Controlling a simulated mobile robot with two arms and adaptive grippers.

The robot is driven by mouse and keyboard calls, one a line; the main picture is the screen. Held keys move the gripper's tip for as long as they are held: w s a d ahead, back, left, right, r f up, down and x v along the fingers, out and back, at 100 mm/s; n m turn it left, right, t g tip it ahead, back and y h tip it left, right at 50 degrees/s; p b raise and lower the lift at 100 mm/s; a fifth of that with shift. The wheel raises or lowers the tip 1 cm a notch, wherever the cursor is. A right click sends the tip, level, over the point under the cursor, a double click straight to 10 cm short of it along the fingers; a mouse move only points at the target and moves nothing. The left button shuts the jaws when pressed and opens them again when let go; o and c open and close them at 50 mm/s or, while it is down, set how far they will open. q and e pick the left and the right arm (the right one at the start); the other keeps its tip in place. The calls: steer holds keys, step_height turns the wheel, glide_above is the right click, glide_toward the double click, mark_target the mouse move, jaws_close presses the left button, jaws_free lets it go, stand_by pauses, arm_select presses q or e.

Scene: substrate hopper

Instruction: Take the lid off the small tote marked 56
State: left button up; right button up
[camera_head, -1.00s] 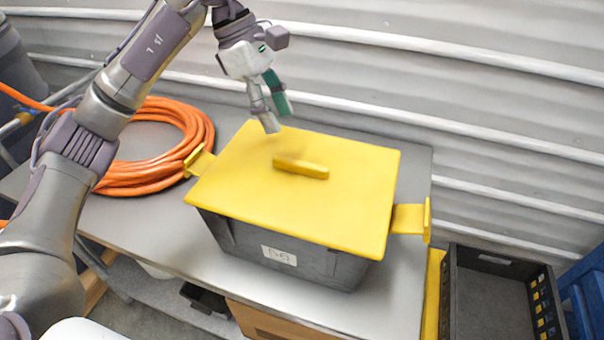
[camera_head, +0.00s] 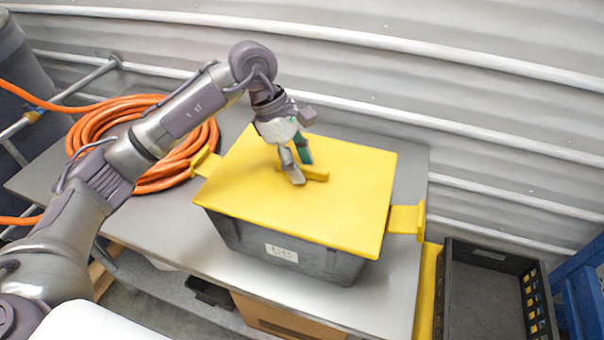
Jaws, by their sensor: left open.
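A dark grey tote (camera_head: 325,262) stands on a grey table, with a white label (camera_head: 282,252) on its front whose number is too blurred to read surely. A flat yellow lid (camera_head: 345,205) lies on top of the tote. The lid's raised yellow handle bar (camera_head: 317,173) sits near its middle, partly hidden by my gripper. My left gripper (camera_head: 300,172) is open, pointing down at the left end of the handle, its fingers close to it; I cannot tell whether they touch. My right gripper is not in view.
An orange hose coil (camera_head: 95,130) lies left of the tote, behind my left arm. Yellow brackets flank the tote at left (camera_head: 203,160) and right (camera_head: 407,219). A black crate (camera_head: 485,300) stands at lower right. A corrugated wall rises behind.

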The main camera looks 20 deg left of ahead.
arm_select(q)
jaws_close()
steer(key=shift+r, duration=0.15)
